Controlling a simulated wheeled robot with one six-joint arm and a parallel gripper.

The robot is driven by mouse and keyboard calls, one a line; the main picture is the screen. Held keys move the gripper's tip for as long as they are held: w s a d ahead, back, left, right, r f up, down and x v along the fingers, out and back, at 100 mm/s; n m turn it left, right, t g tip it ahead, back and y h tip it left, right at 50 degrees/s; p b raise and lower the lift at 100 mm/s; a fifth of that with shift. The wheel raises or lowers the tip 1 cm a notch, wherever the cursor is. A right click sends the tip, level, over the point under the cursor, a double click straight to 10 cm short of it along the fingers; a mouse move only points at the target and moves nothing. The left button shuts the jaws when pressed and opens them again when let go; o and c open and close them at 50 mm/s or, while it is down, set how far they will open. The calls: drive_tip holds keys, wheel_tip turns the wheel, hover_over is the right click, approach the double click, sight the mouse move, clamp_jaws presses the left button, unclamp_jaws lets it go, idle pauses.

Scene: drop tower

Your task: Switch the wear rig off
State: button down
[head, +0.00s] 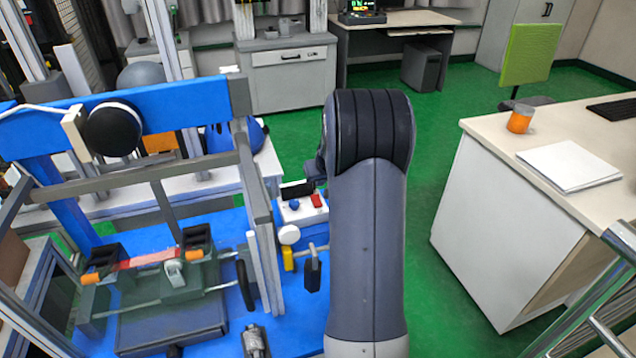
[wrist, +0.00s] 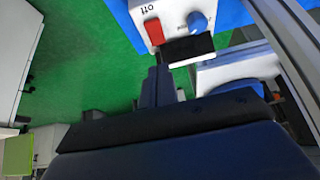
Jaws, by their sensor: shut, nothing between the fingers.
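Contact cannot be told. My arm mostly hides the gripper in the head view.
The rig's grey frame and blue beam (head: 190,103) rise left of the box. A lever with a black handle (head: 312,270) stands just in front of it. Green floor lies between.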

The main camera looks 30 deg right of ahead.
drive_tip(key=shift+s+a+r, duration=0.2)
drive_tip(key=shift+s+r, duration=0.4)
drive_tip(key=shift+s+a+r, duration=0.15)
drive_tip(key=shift+s+r, duration=0.4)
drive_tip(key=shift+s, duration=0.05)
drive_tip(key=w+f, duration=0.2)
drive_tip(key=w+d+f, duration=0.1)
drive_tip(key=w+f, duration=0.3)
drive_tip(key=shift+d+f, duration=0.15)
drive_tip(key=shift+d, duration=0.15)
drive_tip(key=shift+w+d+p, duration=0.2)
drive_tip(key=shift+w+p, duration=0.15)
drive_tip(key=shift+p, duration=0.15)
drive_tip(key=shift+w+f+g+p, duration=0.2)
drive_tip(key=shift+g+p, duration=0.3)
drive_tip(key=shift+v, duration=1.75)
drive_tip(key=shift+f, duration=0.1)
